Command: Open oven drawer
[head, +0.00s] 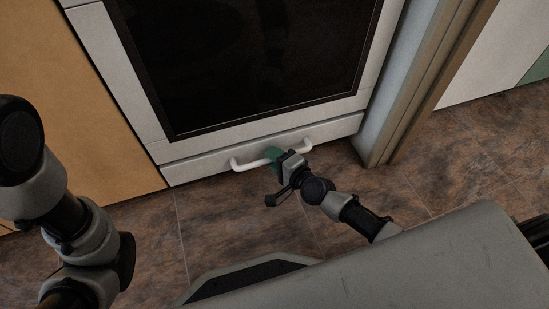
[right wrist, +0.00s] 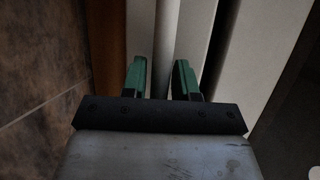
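The oven drawer (head: 212,165) is a pale grey front panel below the dark oven door, and it looks closed. Its white bow-shaped handle (head: 243,164) runs across the panel. My right gripper (head: 274,155) is at the middle of the handle, with its green fingertips over the bar. In the right wrist view the two green fingers (right wrist: 161,80) are apart. A pale strip shows between them, and I cannot tell whether they touch it. My left arm shows at the left, but its gripper is out of view.
The oven door (head: 250,60) is above the drawer. A tan cabinet (head: 70,100) stands to the left, and a grey upright panel (head: 395,110) stands close on the right. The brown tiled floor (head: 225,225) in front of the drawer is clear apart from my own body.

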